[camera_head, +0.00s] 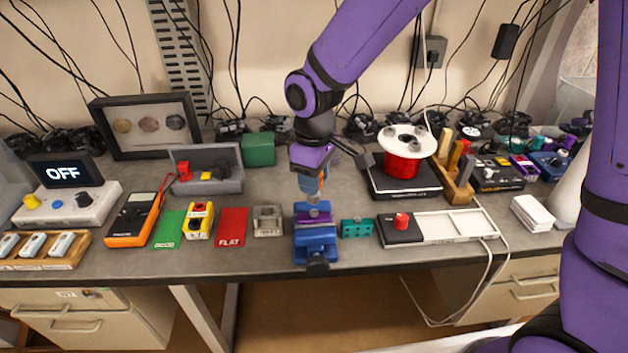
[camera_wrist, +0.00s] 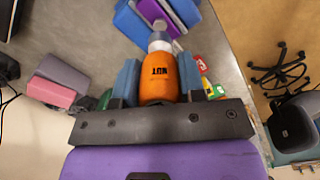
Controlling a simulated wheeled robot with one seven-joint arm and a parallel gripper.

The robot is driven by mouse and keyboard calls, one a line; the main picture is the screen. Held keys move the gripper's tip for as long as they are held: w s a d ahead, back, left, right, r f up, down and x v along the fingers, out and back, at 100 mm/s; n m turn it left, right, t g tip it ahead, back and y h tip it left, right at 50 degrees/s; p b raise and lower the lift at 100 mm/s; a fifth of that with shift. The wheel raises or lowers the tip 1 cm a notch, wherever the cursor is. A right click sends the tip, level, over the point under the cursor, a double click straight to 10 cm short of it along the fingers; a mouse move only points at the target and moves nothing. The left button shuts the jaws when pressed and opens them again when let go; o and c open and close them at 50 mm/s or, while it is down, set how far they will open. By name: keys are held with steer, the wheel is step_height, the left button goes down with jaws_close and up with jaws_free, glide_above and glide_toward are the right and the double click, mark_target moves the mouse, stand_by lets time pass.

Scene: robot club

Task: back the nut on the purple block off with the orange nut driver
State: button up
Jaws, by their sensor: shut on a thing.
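My gripper (camera_head: 308,186) is shut on the orange nut driver (camera_wrist: 158,78). In the wrist view the driver's handle, marked NUT, sits between the two blue fingers, and its pale collar and grey tip point toward the purple block (camera_wrist: 184,10). In the head view the purple block (camera_head: 313,215) is clamped in the blue vise (camera_head: 316,243) at the front middle of the bench. My gripper is just above the block. The driver is mostly hidden by the fingers in the head view. The nut is not clearly visible, and I cannot tell whether the tip touches it.
A teal block (camera_head: 356,228) stands close right of the vise, and a grey metal block (camera_head: 267,220) close left. A red FLAT card (camera_head: 232,228) and a green card (camera_head: 168,230) lie farther left. A red spool (camera_head: 403,165) stands behind right.

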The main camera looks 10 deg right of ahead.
steer(key=shift+r, duration=1.5)
